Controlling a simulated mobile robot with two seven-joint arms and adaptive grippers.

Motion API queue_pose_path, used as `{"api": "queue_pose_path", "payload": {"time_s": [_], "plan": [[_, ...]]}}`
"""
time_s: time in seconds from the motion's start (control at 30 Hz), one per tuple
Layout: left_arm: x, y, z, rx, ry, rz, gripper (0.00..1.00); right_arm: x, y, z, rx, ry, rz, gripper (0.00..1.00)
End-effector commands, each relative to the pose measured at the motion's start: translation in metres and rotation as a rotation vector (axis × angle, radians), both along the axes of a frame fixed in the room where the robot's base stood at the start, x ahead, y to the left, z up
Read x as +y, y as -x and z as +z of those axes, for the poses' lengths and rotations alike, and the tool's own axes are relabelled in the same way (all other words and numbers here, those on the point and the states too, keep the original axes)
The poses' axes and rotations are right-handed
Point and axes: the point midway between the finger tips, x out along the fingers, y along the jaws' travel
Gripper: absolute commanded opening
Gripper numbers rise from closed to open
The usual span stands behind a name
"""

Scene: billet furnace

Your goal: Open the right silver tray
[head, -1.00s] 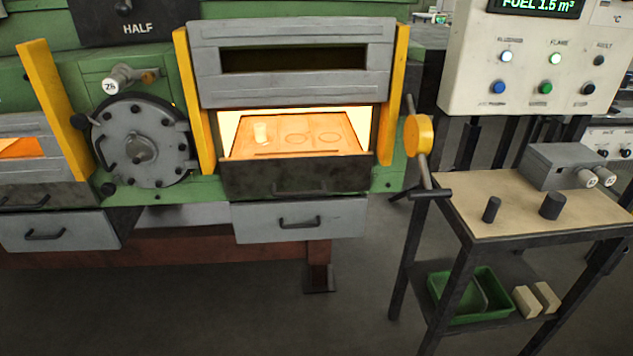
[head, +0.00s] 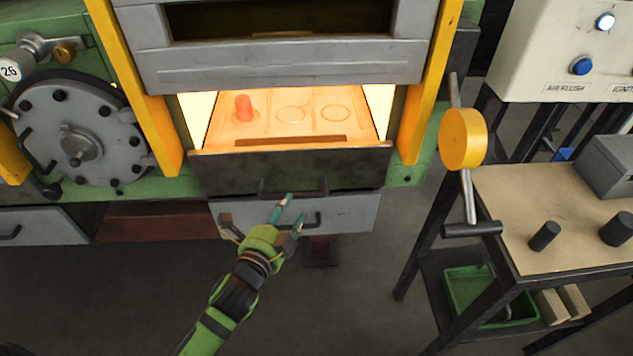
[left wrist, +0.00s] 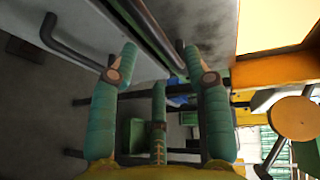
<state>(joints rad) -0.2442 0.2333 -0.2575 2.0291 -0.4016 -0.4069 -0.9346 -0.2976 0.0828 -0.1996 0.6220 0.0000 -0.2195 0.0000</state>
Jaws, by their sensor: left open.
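The right silver tray (head: 355,213) is a grey drawer below the glowing furnace opening. It looks shut. Its dark bar handle (head: 312,220) is partly behind my fingers in the head view. My left gripper (head: 265,213) is open and empty in front of the tray, with its fingers pointing at the handle area. In the left wrist view, my spread fingers (left wrist: 163,68) have nothing between them. A dark bar handle (left wrist: 70,47) lies to their upper left, apart from them. I cannot tell whether any finger touches the tray. My right gripper is out of view.
Above the tray is a dark ledge (head: 230,172) with its own handle. A red cylinder (head: 244,108) stands inside the hot furnace. A yellow-disc lever (head: 462,138) and a side table (head: 520,195) stand to the right. The left silver drawer (head: 45,225) looks shut.

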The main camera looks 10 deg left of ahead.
Motion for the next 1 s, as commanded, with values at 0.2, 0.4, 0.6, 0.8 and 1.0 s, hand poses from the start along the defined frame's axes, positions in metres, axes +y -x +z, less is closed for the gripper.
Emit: {"api": "queue_pose_path", "payload": {"time_s": [0.2,0.4,0.6,0.8,1.0], "plan": [[-0.004,-0.032,-0.005,-0.001,0.002,0.000,0.49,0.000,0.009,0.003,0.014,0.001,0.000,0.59],[-0.007,-0.057,-0.011,0.000,0.004,0.000,0.49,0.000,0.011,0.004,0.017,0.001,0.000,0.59],[-0.008,-0.065,-0.014,0.002,0.004,0.000,0.49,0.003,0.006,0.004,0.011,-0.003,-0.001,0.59],[-0.008,-0.065,-0.014,0.002,0.004,0.000,0.49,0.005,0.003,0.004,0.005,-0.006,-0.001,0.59],[-0.008,-0.065,-0.014,0.003,0.005,0.000,0.00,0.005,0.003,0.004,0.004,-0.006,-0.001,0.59]]}}
